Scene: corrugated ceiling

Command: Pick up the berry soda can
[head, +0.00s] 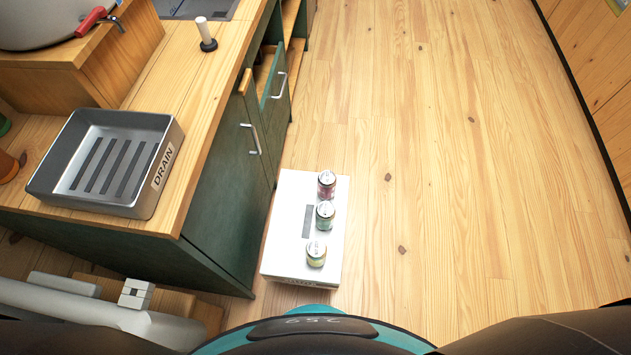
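Three small soda cans stand upright in a row on a white box on the floor. The far one is dark pink-red (327,184) and looks like the berry can; its label is too small to read. The middle can (325,214) is teal green, and the near can (316,253) is yellow-green. The white box (283,235) stands beside the green cabinet.
A green cabinet (225,190) with a door ajar borders the box on the left. A metal drain tray (150,185) sits on its wooden top. A pale tubular object (90,308) lies at lower left. The wooden floor (450,180) to the right is clear.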

